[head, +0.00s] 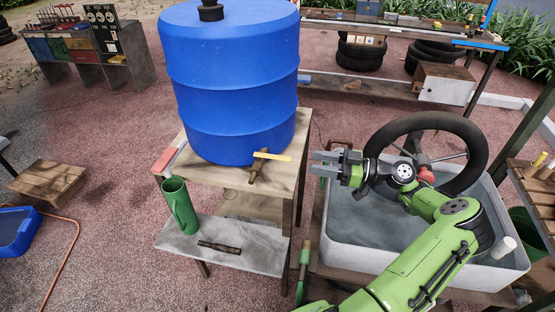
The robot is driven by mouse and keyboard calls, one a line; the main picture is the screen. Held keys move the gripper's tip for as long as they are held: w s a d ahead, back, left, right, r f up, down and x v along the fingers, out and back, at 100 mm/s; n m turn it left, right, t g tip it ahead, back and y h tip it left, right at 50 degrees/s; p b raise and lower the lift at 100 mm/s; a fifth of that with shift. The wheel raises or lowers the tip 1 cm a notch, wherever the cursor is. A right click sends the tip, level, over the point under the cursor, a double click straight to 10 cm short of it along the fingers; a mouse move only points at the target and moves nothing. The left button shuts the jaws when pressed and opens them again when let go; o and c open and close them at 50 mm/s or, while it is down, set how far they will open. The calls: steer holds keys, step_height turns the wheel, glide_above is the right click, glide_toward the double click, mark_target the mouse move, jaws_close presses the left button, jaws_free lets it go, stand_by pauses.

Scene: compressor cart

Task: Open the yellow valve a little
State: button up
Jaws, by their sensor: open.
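The yellow valve (272,157) is a flat yellow lever on a brass-coloured tap (258,172) low on the front of a blue barrel (230,85). The lever lies roughly level and points to the right. My gripper (314,163) is just right of the lever's end, with its grey fingers pointing left toward it. The fingers are apart and hold nothing. In this view the gripper and lever look close but do not touch; the exact depth between them is hard to tell.
The barrel stands on a wooden stand (292,125). A grey basin (345,250) with a steering wheel (472,135) lies under my arm. Crates and a workbench stand farther off.

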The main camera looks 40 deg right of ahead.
mark_target(281, 157)
steer(key=b+x, duration=0.1)
steer(key=x, duration=1)
jaws_close()
